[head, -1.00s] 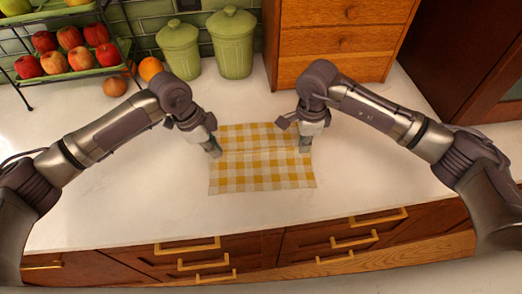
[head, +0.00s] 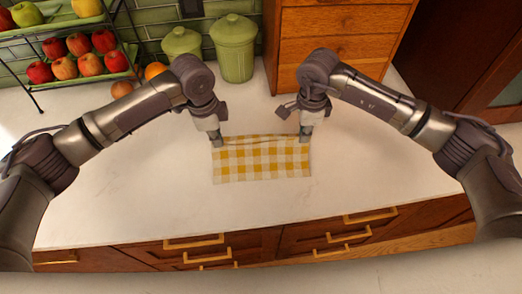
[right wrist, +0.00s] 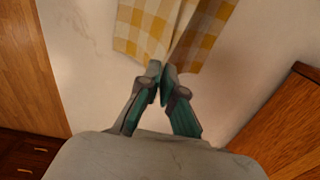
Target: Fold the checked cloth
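The yellow-and-white checked cloth (head: 262,163) lies on the white counter in the head view. Its near part is flat, and its far edge is raised and wavy between my two grippers. My left gripper (head: 218,143) is at the cloth's far left corner and appears closed on it; its fingertips are small in view. My right gripper (head: 305,142) is at the far right corner. In the right wrist view its fingers (right wrist: 161,72) are together at the cloth's edge (right wrist: 160,25), where a lit panel meets a shadowed one, pinching it.
Green canisters (head: 233,50) and a wooden drawer cabinet (head: 340,45) stand behind the cloth. A fruit rack (head: 80,60) is at the back left. The counter (head: 140,200) is clear in front and to the sides, down to its front edge above the drawers.

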